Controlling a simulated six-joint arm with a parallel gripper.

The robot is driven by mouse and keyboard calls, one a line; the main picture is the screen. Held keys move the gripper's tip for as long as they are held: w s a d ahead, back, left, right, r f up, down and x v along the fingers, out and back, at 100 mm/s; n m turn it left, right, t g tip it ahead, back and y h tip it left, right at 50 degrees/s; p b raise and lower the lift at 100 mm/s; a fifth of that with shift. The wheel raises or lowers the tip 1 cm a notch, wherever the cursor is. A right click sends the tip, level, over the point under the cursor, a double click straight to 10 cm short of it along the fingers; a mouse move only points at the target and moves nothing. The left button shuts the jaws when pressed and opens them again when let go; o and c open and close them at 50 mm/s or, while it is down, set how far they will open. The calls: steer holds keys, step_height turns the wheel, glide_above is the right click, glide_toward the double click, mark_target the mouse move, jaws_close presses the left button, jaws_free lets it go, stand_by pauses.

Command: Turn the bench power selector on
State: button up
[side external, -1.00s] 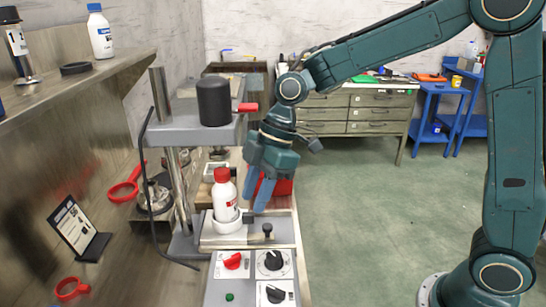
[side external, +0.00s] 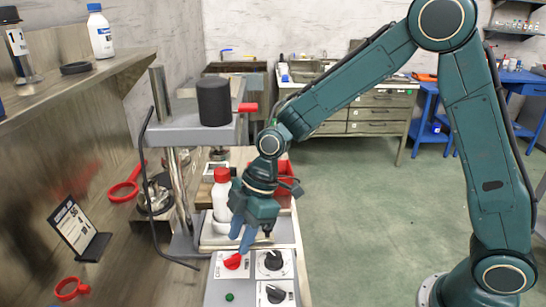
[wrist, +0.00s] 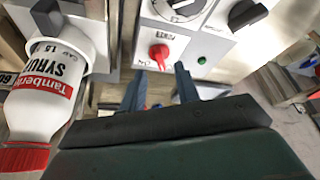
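The red selector knob (side external: 233,261) sits on a light panel at the front of the bench. My gripper (side external: 242,239) points down just above and behind the knob. In the wrist view my two fingers (wrist: 158,82) stand apart with nothing between them. The knob appears just beyond the gap between the fingertips, and I see no contact.
A white bottle with a red cap (side external: 221,190) stands close to the left of my gripper. Black dials (side external: 272,261) (side external: 275,293) and a green button (side external: 229,297) are near the knob. The press head (side external: 214,102) stands behind left. A black knob (side external: 267,228) rises just right of the fingers.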

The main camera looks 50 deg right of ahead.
mark_target(234, 256)
steer(key=shift+x, duration=1.95)
steer(key=shift+c, duration=0.4)
jaws_close()
